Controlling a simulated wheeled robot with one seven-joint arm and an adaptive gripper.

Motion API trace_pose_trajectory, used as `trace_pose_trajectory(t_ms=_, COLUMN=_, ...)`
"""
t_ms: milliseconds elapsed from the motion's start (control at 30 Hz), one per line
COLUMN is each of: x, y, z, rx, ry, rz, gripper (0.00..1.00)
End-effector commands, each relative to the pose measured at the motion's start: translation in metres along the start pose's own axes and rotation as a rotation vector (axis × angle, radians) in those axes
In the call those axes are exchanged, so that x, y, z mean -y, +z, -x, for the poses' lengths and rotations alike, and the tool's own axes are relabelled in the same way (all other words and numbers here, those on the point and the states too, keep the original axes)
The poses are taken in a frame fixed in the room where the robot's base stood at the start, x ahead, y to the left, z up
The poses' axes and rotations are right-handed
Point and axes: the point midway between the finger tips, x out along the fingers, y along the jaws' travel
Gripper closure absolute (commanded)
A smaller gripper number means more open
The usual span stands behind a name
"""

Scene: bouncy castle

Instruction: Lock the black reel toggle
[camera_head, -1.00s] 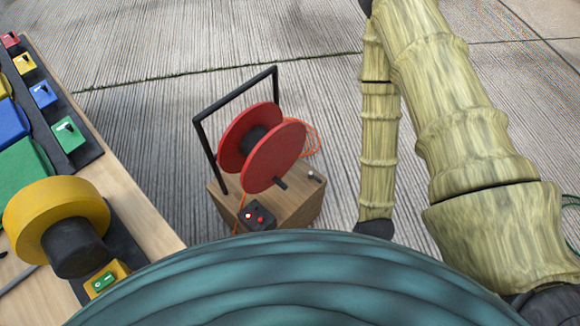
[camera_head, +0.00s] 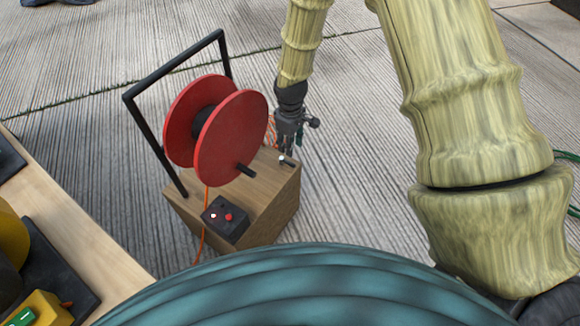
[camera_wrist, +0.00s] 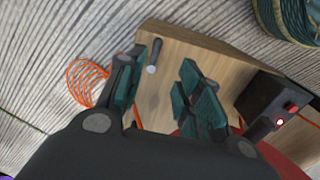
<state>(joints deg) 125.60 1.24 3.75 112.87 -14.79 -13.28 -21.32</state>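The reel stand is a wooden box (camera_head: 262,205) with a red reel (camera_head: 232,138) on it. The toggle (camera_head: 287,161), a small dark lever with a pale tip, sits on the box top right of the reel. It also shows in the wrist view (camera_wrist: 154,58), near the box's edge. My gripper (camera_head: 288,148) is at the toggle in the head view. In the wrist view my gripper (camera_wrist: 160,90) is open and empty, its teal-padded fingers spread. The toggle lies between them, closer to the left finger. I cannot tell whether they touch it.
A black box (camera_head: 226,218) with a red and a white button sits at the box's front. A black frame (camera_head: 150,130) stands around the reel. Orange cable (camera_wrist: 88,82) coils beside the box. A wooden table (camera_head: 70,235) is at left.

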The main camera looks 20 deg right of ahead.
Motion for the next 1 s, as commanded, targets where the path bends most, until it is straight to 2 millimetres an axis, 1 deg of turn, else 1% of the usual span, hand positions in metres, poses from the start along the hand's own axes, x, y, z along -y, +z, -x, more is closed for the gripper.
trace_pose_trajectory(t_ms=33, x=-0.003, y=-0.004, z=0.000, rx=0.000, ry=0.004, rz=0.009, gripper=0.65)
trace_pose_trajectory(t_ms=133, x=-0.006, y=-0.007, z=0.001, rx=0.004, ry=0.007, rz=0.019, gripper=0.65)
trace_pose_trajectory(t_ms=233, x=-0.006, y=-0.006, z=-0.006, rx=0.006, ry=0.006, rz=0.020, gripper=0.65)
trace_pose_trajectory(t_ms=367, x=-0.006, y=-0.006, z=-0.024, rx=0.006, ry=0.005, rz=0.019, gripper=0.65)
trace_pose_trajectory(t_ms=700, x=-0.006, y=-0.005, z=-0.078, rx=0.006, ry=0.005, rz=0.018, gripper=0.65)
trace_pose_trajectory(t_ms=833, x=-0.006, y=-0.006, z=-0.092, rx=0.004, ry=0.006, rz=0.018, gripper=0.65)
trace_pose_trajectory(t_ms=1000, x=-0.006, y=-0.006, z=-0.102, rx=0.004, ry=0.006, rz=0.018, gripper=0.65)
